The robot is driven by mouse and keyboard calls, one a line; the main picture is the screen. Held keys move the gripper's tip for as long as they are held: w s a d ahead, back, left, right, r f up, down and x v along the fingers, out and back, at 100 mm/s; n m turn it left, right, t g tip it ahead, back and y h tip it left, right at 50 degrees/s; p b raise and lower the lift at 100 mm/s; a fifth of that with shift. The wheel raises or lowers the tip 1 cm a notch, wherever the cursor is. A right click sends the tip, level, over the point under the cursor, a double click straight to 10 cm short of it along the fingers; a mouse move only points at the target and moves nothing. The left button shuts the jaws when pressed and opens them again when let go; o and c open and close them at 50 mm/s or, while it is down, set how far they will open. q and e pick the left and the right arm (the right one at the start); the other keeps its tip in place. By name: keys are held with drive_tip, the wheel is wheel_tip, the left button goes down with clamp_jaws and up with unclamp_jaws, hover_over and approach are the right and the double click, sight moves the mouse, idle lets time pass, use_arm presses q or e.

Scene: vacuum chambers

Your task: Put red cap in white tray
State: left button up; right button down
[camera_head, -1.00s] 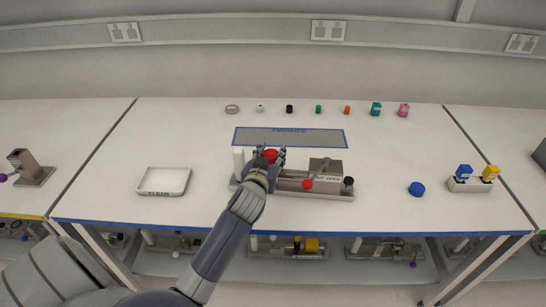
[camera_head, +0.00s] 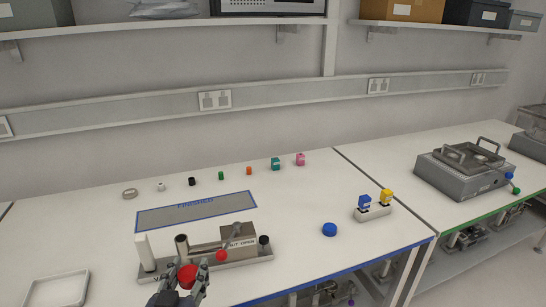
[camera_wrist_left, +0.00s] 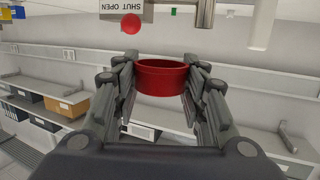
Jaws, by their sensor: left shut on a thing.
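The red cap (camera_head: 187,274) is a short red cylinder held between the fingers of my left gripper (camera_head: 184,281), at the bottom of the head view. In the left wrist view, the red cap (camera_wrist_left: 161,78) sits between the two dark fingertips (camera_wrist_left: 161,66). The gripper is shut on it, in front of the metal device and to the right of the white tray. The white tray (camera_head: 22,304) lies at the lower left and looks empty; its near part is cut off by the picture edge. My right gripper is out of view.
The metal device (camera_head: 246,262) has an uncapped upright cylinder (camera_head: 181,246), a white post (camera_head: 144,254) and a red-knobbed lever (camera_head: 222,256). A grey "FINISHED" mat (camera_head: 195,211) lies behind it. Several small parts line the back.

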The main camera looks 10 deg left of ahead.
sight(181, 239)
use_arm(q)
drive_tip(key=d+r+m+h, duration=0.2)
drive_tip(key=d+h, duration=0.1)
drive_tip(key=d, duration=0.4)
drive_tip(key=a+f+n+y, duration=0.1)
drive_tip(key=a+n+y, duration=0.1)
drive_tip(key=a, duration=0.5)
drive_tip(key=a+f+n+y, duration=0.1)
drive_tip(key=a+f+y, duration=0.1)
drive_tip(key=a, duration=0.5)
drive_tip(key=shift+s+f+n+g+y, duration=0.3)
drive_tip(key=shift+n+y, duration=0.1)
drive_tip(key=shift+y, duration=0.3)
drive_tip(key=shift+w+a, duration=0.1)
drive_tip(key=shift+w, duration=0.05)
drive_tip(key=x, duration=0.5)
drive_tip(key=d+r+p+x, duration=0.1)
drive_tip(key=x, duration=0.4)
drive_tip(key=p+x, duration=0.1)
drive_tip(key=x, duration=0.4)
drive_tip(key=shift+w+d+r, duration=0.15)
drive_tip(key=shift+w+r, duration=0.15)
drive_tip(key=shift+w, duration=0.1)
drive_tip(key=shift+w+p, duration=0.35)
drive_tip(key=shift+w, duration=0.2)
wheel_tip(181, 239, down, 2)
drive_tip(key=shift+s+f, duration=0.15)
drive_tip(key=shift+f+p, duration=0.35)
drive_tip(key=shift+f, duration=0.15)
